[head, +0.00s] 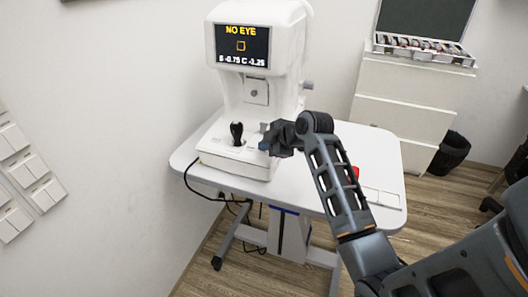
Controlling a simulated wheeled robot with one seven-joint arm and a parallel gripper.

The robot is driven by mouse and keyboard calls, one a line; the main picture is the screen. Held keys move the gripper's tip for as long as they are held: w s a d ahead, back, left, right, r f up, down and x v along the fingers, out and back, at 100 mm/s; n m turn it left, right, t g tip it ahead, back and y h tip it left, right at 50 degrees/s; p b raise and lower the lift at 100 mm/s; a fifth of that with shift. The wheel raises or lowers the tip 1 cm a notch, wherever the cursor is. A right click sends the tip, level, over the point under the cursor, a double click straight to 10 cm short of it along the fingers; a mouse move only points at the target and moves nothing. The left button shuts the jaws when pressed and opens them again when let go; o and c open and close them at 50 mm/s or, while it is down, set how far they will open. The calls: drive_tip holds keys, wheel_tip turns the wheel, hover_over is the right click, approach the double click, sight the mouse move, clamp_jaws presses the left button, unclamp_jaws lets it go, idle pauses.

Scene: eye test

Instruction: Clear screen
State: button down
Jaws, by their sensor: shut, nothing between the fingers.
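The screen (243,45) is on the upper front of a white eye-test machine (285,45). A black joystick (237,133) stands upright on the machine's base. My gripper (264,146) is shut and empty, just right of the joystick, over or at the right part of the base. My gripper and wrist hide that part of the base, and I cannot tell whether the fingertips touch it.
The machine stands on a white table (330,150). A red object (355,172) and white panels (381,197) on the table are right of my arm. A drawer cabinet (405,95) with an open lens case (424,48) and a black bin (451,152) stand behind. Cables hang at the table's left.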

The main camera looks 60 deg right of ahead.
drive_tip(key=shift+f, duration=0.3)
drive_tip(key=shift+r, duration=0.15)
idle(0.4)
drive_tip(key=shift+a+r+p, duration=0.1)
drive_tip(key=shift+r+p, duration=0.3)
drive_tip(key=shift+r, duration=0.2)
drive_tip(key=r+p, duration=0.2)
drive_tip(key=r, duration=0.1)
drive_tip(key=r+p, duration=0.2)
drive_tip(key=shift+s+a, duration=0.1)
drive_tip(key=shift+a, duration=0.2)
idle(0.7)
